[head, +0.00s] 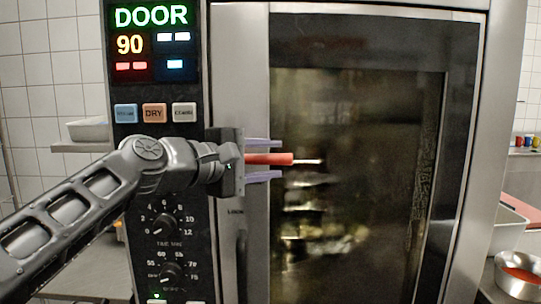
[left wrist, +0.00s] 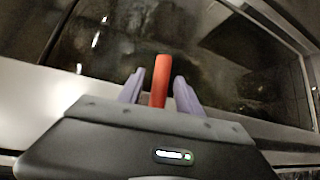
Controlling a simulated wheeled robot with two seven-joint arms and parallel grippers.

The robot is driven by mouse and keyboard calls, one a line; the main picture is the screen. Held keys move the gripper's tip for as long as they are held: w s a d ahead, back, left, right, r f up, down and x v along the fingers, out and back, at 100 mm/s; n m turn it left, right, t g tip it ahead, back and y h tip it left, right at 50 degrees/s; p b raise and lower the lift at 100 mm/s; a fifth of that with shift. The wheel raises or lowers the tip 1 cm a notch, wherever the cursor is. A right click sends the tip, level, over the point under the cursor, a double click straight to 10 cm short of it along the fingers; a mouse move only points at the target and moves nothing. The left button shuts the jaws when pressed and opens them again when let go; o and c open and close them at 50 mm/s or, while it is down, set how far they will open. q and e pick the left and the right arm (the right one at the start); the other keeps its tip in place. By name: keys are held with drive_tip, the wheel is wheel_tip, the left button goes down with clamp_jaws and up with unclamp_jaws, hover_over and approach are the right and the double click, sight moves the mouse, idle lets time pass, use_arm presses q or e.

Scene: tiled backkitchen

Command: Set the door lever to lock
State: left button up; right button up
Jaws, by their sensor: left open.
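The door lever (head: 270,159) is a red bar that sticks out sideways in front of the oven door (head: 350,120), roughly level in the head view. Its mount is hidden behind my left gripper. My left gripper (head: 264,160) is open, with one purple finger above the lever and one below it. In the left wrist view the red lever (left wrist: 160,82) stands between the two fingers (left wrist: 157,88), with a gap on each side. Part of a "LOCK" label shows just below the gripper. My right gripper is in neither view.
The oven's control panel (head: 125,200) with knobs and a display (head: 152,42) reading "DOOR" and "90" is behind my left arm. A metal bowl with red contents (head: 520,274) stands at the lower right. A shelf with a pan (head: 88,129) is at the left.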

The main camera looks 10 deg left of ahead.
use_arm(q)
drive_tip(key=shift+w+d, duration=0.2)
drive_tip(key=shift+w, duration=0.05)
clamp_jaws()
idle(0.3)
idle(0.9)
